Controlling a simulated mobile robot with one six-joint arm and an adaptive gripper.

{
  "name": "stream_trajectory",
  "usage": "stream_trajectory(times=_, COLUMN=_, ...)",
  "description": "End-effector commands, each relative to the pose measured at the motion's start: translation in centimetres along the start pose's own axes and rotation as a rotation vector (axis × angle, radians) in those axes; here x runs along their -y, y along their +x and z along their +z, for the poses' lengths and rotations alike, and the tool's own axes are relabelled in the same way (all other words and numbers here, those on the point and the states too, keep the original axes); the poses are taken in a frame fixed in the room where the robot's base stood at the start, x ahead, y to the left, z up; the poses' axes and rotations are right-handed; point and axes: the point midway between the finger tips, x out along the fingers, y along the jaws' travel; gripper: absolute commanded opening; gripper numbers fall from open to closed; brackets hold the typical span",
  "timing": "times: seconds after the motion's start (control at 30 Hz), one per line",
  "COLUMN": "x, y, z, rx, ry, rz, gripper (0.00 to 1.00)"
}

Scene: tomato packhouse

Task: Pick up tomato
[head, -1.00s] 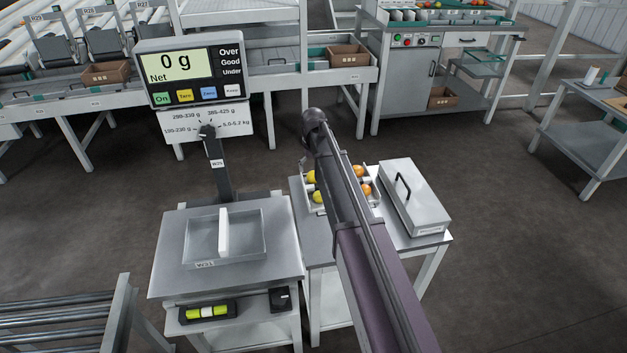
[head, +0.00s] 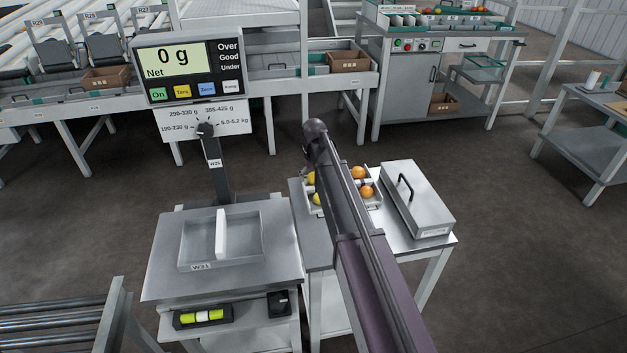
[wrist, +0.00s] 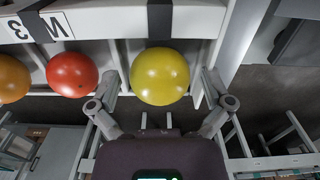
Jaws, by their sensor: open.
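In the wrist view a yellow tomato (wrist: 160,76) sits between the fingers of my gripper (wrist: 161,92), which is open with a finger on either side. I cannot tell whether either finger touches it. To its left are a red tomato (wrist: 72,74) and an orange tomato (wrist: 12,79), in a row along a white divided tray (wrist: 104,20). In the head view my arm crosses in front of the tray (head: 376,206) on a small table and hides my gripper. Yellow tomatoes (head: 317,198) show left of the arm and orange ones (head: 366,191) right of it.
A lidded grey box (head: 425,211) with a black handle stands right of the tray. A weighing scale (head: 222,287) with a divided pan is at the left, and its display (head: 188,68) reads 0 g. A roller conveyor (head: 60,325) lies at lower left. Open floor lies behind the table.

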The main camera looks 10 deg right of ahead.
Motion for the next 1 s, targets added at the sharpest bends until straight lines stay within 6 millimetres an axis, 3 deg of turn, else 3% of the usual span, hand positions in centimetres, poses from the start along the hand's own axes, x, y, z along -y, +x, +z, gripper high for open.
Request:
stream_trajectory(times=0.2, x=-0.02, y=0.0, z=0.0, rx=0.0, ry=0.0, rz=0.0, gripper=1.0)
stream_trajectory(times=0.3, x=-0.03, y=0.0, z=0.0, rx=0.0, ry=0.0, rz=0.0, gripper=0.7)
stream_trajectory(times=0.4, x=-0.03, y=0.0, z=0.0, rx=0.0, ry=0.0, rz=0.0, gripper=0.5)
stream_trajectory(times=1.0, x=-0.03, y=-0.52, z=0.0, rx=0.0, ry=0.0, rz=0.0, gripper=0.48)
